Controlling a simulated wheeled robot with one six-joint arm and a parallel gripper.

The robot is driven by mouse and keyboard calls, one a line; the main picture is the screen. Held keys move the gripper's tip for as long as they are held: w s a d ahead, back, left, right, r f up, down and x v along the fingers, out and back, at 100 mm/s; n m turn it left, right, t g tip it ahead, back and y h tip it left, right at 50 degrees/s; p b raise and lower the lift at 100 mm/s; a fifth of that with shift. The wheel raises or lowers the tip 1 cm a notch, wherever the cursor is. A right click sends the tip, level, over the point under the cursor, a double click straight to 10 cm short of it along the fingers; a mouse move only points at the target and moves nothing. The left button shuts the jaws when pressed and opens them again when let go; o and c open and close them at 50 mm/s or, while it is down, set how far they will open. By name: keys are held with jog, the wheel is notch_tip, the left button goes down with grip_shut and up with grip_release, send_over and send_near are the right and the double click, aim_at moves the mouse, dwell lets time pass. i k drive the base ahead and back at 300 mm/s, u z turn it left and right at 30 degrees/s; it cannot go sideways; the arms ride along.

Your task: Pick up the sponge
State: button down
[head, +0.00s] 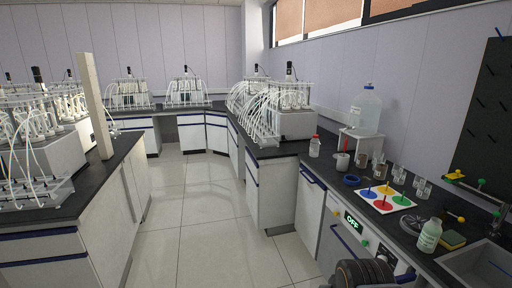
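The sponge (453,240) is small, with a dark green top and a yellowish side. It lies on the dark worktop at the lower right, beside the sink's left rim and just right of a bottle with a pale green label (429,236). A dark rounded part, which looks like my arm, shows at the bottom edge, left of and nearer than the sponge. My gripper's fingers do not show, so I see nothing of their opening.
The sink (478,268) lies right of the sponge, with taps behind. A mat with coloured discs (385,196), beakers (399,174), a blue ring (351,181) and a large water bottle (366,111) stand farther along the counter. The floor aisle (190,215) is clear.

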aim_at(450, 239)
jog(key=u, duration=1.2)
jog(key=i, duration=2.25)
jog(key=z, duration=4.2)
jog(key=i, duration=0.5)
